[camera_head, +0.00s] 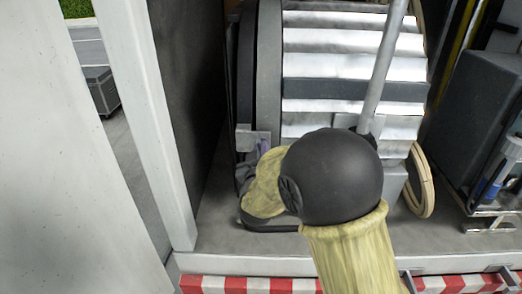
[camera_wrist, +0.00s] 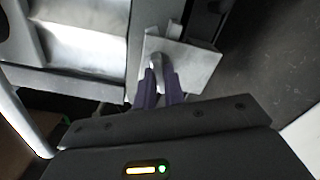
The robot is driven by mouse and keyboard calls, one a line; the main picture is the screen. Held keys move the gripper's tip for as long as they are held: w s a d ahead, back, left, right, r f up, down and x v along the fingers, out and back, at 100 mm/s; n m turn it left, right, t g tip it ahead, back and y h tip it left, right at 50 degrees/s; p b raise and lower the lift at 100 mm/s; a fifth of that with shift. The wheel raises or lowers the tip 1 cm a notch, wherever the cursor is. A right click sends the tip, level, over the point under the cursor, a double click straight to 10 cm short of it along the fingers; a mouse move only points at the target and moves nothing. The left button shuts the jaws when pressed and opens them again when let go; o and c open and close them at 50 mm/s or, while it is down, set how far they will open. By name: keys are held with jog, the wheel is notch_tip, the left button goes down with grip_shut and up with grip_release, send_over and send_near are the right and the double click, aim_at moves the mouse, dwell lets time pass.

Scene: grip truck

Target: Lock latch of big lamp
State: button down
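The big lamp (camera_head: 350,65) stands upright in the truck bay, with a ribbed silver body and a dark round frame at its left. Its latch is a grey metal piece (camera_wrist: 182,62) with a small upright tab, low at the lamp's left side; it also shows in the head view (camera_head: 252,138). My gripper's purple fingers (camera_wrist: 159,82) reach up to this metal piece in the wrist view, with a rounded silver tip between them. The fingers are close together around that tip. In the head view my gripper (camera_head: 262,147) is mostly hidden behind my arm.
A grey pole (camera_head: 384,70) crosses in front of the lamp. A coiled tan cable (camera_head: 421,180) hangs at its right. A dark case (camera_head: 478,115) stands further right. A white door post (camera_head: 150,120) and dark wall bound the left. A red-and-white striped edge (camera_head: 235,285) runs along the front.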

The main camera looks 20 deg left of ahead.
jog(key=shift+f+b, duration=0.1)
jog(key=shift+b, duration=0.35)
jog(key=m+b, duration=0.5)
jog(key=b, duration=0.2)
jog(key=c, duration=1.5)
grip_release()
jog(key=shift+s+a, duration=0.1)
jog(key=shift+a, duration=0.05)
jog(key=b+v, duration=0.1)
jog(key=v, duration=0.4)
jog(key=b+v, duration=0.1)
jog(key=v, duration=0.5)
jog(key=b+v, duration=0.1)
jog(key=v, duration=0.5)
jog(key=shift+d+b, duration=0.35)
jog(key=shift+b, duration=0.05)
